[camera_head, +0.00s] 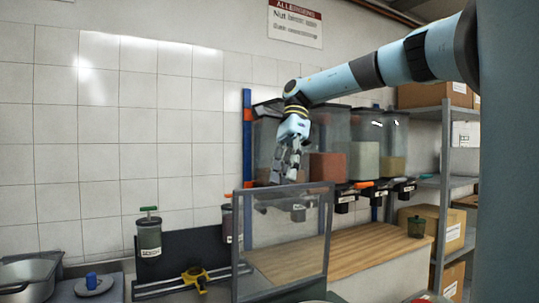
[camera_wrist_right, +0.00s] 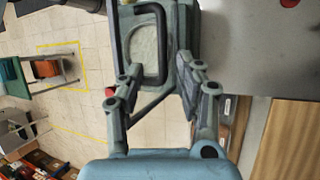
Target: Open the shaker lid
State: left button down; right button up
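A dark jar (camera_head: 149,238) with a green-handled lid stands upright at the left by the tiled wall. A second dark jar (camera_head: 228,224) is partly hidden by the clear framed panel. A small dark green lidded jar (camera_head: 416,228) stands at the right end of the wooden counter. The labels are too small to read, so I cannot tell which is the shaker. My right gripper (camera_head: 286,165) hangs in the air above the panel, in front of the bins and apart from these jars. My left gripper is out of view.
The clear framed panel (camera_head: 283,246) stands upright in front of the wooden counter (camera_head: 365,243). Bins with coloured contents (camera_head: 328,166) hang behind my right gripper. A metal basin (camera_head: 28,278) and a blue-knobbed disc (camera_head: 93,286) are at lower left. Shelves with boxes (camera_head: 437,235) stand right.

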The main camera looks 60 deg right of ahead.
jog(key=v, duration=0.6)
jog(key=shift+r, duration=0.25)
jog(key=shift+d+f, duration=0.1)
